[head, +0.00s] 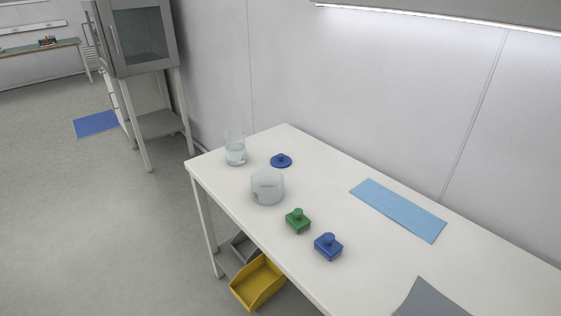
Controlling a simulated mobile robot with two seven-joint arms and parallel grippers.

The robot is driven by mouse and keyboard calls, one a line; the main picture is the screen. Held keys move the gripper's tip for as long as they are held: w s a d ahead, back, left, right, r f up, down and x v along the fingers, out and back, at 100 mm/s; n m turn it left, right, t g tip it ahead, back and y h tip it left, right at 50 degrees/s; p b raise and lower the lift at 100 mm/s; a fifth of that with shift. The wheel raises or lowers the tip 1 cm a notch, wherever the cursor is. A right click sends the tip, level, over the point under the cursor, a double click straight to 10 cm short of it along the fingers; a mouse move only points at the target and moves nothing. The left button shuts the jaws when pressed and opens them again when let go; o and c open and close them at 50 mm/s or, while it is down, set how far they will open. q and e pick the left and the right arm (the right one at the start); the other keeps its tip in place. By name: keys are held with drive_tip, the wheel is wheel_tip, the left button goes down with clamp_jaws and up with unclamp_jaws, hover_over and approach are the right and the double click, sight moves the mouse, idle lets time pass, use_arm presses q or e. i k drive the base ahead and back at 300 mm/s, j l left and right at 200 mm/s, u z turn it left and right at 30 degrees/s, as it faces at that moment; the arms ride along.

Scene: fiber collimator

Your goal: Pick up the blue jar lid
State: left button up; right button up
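The blue jar lid (281,161) is a flat round disc with a small knob on top. It lies on the white table (330,190) near its far left end, in the head view. A glass vessel with clear contents (235,155) stands to its left. A wide frosted jar (267,188) stands in front of it, towards the table's front edge. Nothing covers the lid. Neither of my grippers shows in this view.
A green knobbed block (298,222) and a blue knobbed block (328,247) sit nearer on the table. A light blue mat (398,209) and a grey sheet (428,300) lie to the right. A yellow bin (258,284) is below the table. A wall runs behind.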

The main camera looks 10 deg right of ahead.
sight(280, 160)
drive_tip(key=z, duration=0.5)
drive_tip(key=i+j+z, duration=0.2)
drive_tip(key=j, duration=0.15)
drive_tip(key=i+j+z, duration=0.2)
drive_tip(key=j, duration=0.15)
drive_tip(key=j+z, duration=0.2)
drive_tip(key=j, duration=0.15)
drive_tip(key=i+j+z, duration=0.15)
drive_tip(key=j, duration=0.25)
drive_tip(key=i+j+z, duration=0.2)
drive_tip(key=j, duration=0.25)
drive_tip(key=k+l, duration=0.05)
drive_tip(key=k, duration=0.05)
